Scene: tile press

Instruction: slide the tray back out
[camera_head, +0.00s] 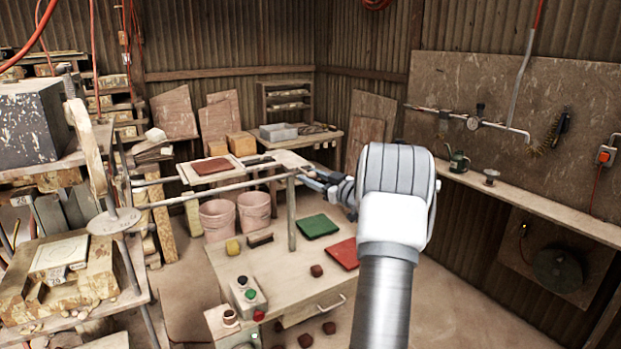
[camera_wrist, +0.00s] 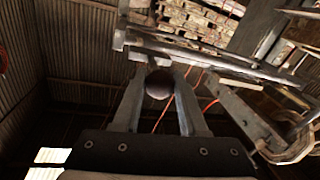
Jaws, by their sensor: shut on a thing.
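A pale, flat tray-like board (camera_head: 187,177) with a dark red tile (camera_head: 211,166) on it shows behind the metal rails in the head view; I cannot tell whether it rests on them. My gripper (camera_head: 308,179) is at the right end of the rails (camera_head: 215,188), near the top of an upright post (camera_head: 291,212). In the wrist view, my gripper's two fingers (camera_wrist: 159,96) are on either side of a dark round knob (camera_wrist: 159,84), shut on it. What the knob is fixed to is partly hidden. The rails cross above it in that view (camera_wrist: 215,62).
A bench (camera_head: 265,268) with a green tile (camera_head: 316,226), a red tile (camera_head: 343,252) and a button box (camera_head: 247,294) stands below my arm. Two pink buckets (camera_head: 254,210) are behind it. A round metal plate (camera_head: 113,221) hangs at the left.

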